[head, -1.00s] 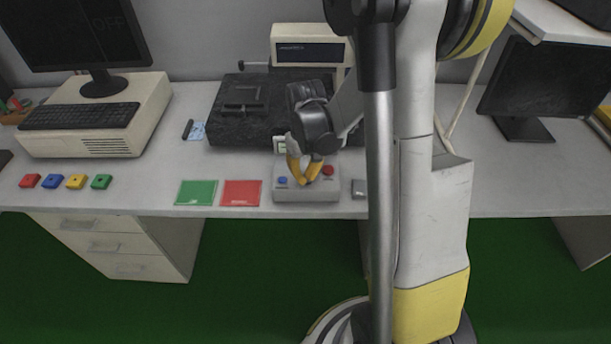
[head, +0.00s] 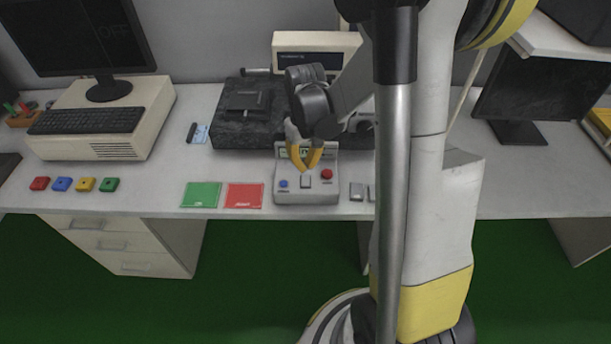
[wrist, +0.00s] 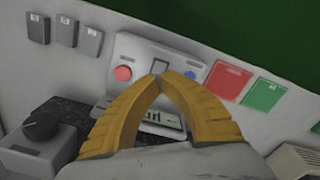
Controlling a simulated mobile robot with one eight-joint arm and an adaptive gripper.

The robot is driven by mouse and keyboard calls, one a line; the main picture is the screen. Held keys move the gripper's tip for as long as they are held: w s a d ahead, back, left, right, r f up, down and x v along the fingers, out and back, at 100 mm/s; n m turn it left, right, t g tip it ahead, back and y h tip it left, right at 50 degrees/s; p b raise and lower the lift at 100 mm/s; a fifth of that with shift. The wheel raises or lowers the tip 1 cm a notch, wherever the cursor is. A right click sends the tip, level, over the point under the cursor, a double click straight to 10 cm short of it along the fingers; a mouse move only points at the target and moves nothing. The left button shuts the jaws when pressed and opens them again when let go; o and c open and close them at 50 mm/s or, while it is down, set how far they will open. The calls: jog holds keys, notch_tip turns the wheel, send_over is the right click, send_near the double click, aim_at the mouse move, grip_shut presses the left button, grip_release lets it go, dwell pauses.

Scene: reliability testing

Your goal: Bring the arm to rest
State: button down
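My gripper (head: 305,165) has yellow fingers that meet at the tips, with nothing between them. In the head view it hangs over the back part of a grey control box (head: 307,198) with a blue button (head: 284,184), a grey rocker switch (head: 305,181) and a red button (head: 326,175). In the wrist view my closed fingertips (wrist: 167,77) show in front of the box's switch (wrist: 159,66). The red button (wrist: 123,73) and the blue button (wrist: 190,75) lie to either side. Part of the box's small display (wrist: 160,118) shows between the fingers.
A green card (head: 201,195) and a red card (head: 244,196) lie left of the box. Several coloured blocks (head: 62,184) sit further left. A black granite-like stand (head: 232,128) is behind. Small grey switches (head: 356,191) are right of the box. A monitor (head: 528,90) stands at right.

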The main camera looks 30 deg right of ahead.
dwell(0.4)
jog(key=s+a+r+t, duration=0.3)
jog(key=s+a+r, duration=0.2)
jog(key=r, duration=0.3)
jog(key=s+a+r+t, duration=0.4)
jog(key=s+a+r, duration=0.1)
jog(key=a+r, duration=0.3)
jog(key=shift+s+a+r+n, duration=0.25)
jog(key=shift+s+r+n, duration=0.05)
jog(key=shift+s+n, duration=0.1)
